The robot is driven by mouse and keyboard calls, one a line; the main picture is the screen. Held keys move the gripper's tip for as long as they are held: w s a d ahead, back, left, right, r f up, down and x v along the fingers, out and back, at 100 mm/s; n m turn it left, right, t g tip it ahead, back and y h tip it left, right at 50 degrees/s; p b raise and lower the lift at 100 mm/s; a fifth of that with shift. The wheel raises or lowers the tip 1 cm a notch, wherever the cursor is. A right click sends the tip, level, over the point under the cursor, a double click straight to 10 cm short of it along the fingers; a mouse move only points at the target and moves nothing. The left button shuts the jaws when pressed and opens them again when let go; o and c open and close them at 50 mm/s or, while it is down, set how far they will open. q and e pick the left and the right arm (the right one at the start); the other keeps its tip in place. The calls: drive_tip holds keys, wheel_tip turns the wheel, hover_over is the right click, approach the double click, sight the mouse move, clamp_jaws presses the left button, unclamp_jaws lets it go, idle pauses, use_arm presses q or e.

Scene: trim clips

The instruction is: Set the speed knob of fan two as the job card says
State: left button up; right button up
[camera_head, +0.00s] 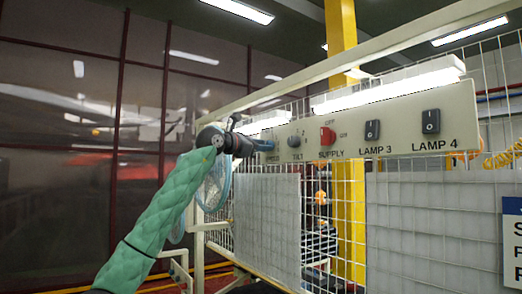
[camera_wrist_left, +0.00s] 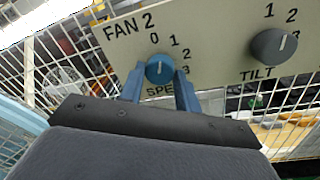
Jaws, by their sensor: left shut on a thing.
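The speed knob of fan two is a round blue knob (camera_wrist_left: 159,70) on a pale panel under the label FAN 2. Marks 0, 1, 2 and 3 run around its top and right side. Its white line points roughly upward, toward the 0 and 1 side; the exact mark is hard to tell. My left gripper (camera_wrist_left: 160,78) has its blue fingers on both sides of the knob and is shut on it. In the head view my left gripper (camera_head: 266,145) reaches the panel's left end and hides the knob. The job card cannot be made out.
The grey TILT knob (camera_wrist_left: 274,46) sits close to the right, also seen in the head view (camera_head: 294,141). Farther right are the red SUPPLY switch (camera_head: 327,136), LAMP 3 switch (camera_head: 372,130) and LAMP 4 switch (camera_head: 431,121). A cut-off blue-and-white sign (camera_head: 513,240) hangs lower right.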

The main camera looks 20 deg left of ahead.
use_arm(q)
drive_tip(key=shift+m+b, duration=0.55)
drive_tip(key=shift+m, duration=1.55)
use_arm(e)
drive_tip(key=shift+w+a+r, duration=0.2)
drive_tip(key=shift+w+r, duration=0.05)
drive_tip(key=shift+r, duration=0.6)
drive_tip(key=shift+w+a+r, duration=0.15)
drive_tip(key=shift+w+r, duration=0.05)
drive_tip(key=shift+r, duration=0.65)
use_arm(q)
drive_tip(key=o, duration=1)
drive_tip(key=shift+c, duration=0.2)
drive_tip(key=shift+a, duration=0.1)
drive_tip(key=b+v, duration=0.3)
drive_tip(key=v, duration=0.4)
drive_tip(key=shift+s+a+b, duration=0.25)
drive_tip(key=shift+b, duration=0.05)
use_arm(e)
wheel_tip(320, 180, up, 12)
drive_tip(key=w+a, duration=0.2)
drive_tip(key=shift+w+r, duration=0.15)
drive_tip(key=shift+w, duration=0.25)
use_arm(q)
drive_tip(key=shift+f, duration=0.15)
